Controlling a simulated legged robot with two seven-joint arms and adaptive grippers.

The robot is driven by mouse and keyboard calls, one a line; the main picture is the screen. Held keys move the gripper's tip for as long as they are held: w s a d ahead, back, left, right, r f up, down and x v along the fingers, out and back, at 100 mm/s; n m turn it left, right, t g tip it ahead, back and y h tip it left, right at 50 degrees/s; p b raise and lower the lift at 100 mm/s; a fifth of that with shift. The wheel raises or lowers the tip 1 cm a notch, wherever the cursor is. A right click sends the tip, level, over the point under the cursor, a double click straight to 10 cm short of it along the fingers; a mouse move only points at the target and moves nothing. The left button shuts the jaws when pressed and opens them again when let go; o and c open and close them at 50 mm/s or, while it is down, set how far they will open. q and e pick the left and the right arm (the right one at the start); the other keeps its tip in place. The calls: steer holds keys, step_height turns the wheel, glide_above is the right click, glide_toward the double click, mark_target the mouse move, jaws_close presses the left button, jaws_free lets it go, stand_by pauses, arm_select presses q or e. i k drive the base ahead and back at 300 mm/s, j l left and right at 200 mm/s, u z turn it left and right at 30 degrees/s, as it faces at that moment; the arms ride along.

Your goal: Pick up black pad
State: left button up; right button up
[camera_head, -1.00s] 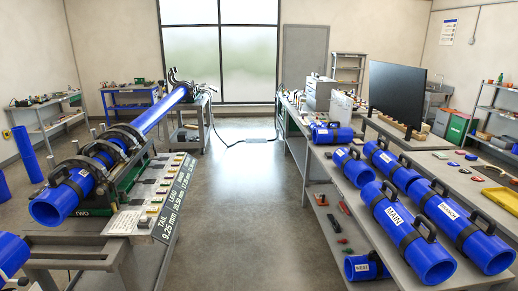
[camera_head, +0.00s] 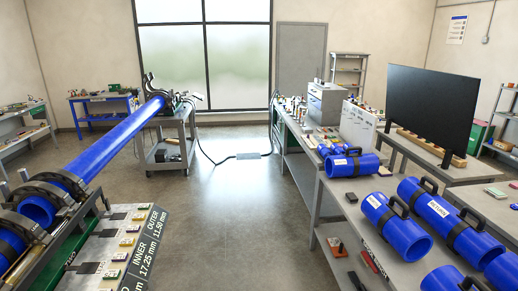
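I cannot clearly pick out a black pad. Small dark flat pieces lie on the light panel (camera_head: 125,228) beside the pipe fusion cart (camera_head: 60,200) at the lower left, among small coloured blocks. They are too small to tell whether one is the pad. Small objects also stand on the right workbench (camera_head: 335,205), too far off to make out. Neither of my grippers shows in the head view.
A long blue pipe (camera_head: 115,137) runs from the cart to a grey stand (camera_head: 165,165). Blue pipe sections (camera_head: 352,163) with black handles lie on the right bench. A black screen (camera_head: 432,108) stands behind. The floor aisle (camera_head: 235,220) between is clear, with a cable across its far end.

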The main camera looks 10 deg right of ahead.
mark_target(351, 197)
steer(key=i+z, duration=0.2)
steer(key=i, duration=0.2)
steer(key=i+j+z, duration=0.2)
steer(key=i, duration=0.25)
steer(key=i+j+z, duration=0.2)
steer(key=i, duration=0.2)
steer(key=i+j+z, duration=0.15)
steer(key=i, duration=0.25)
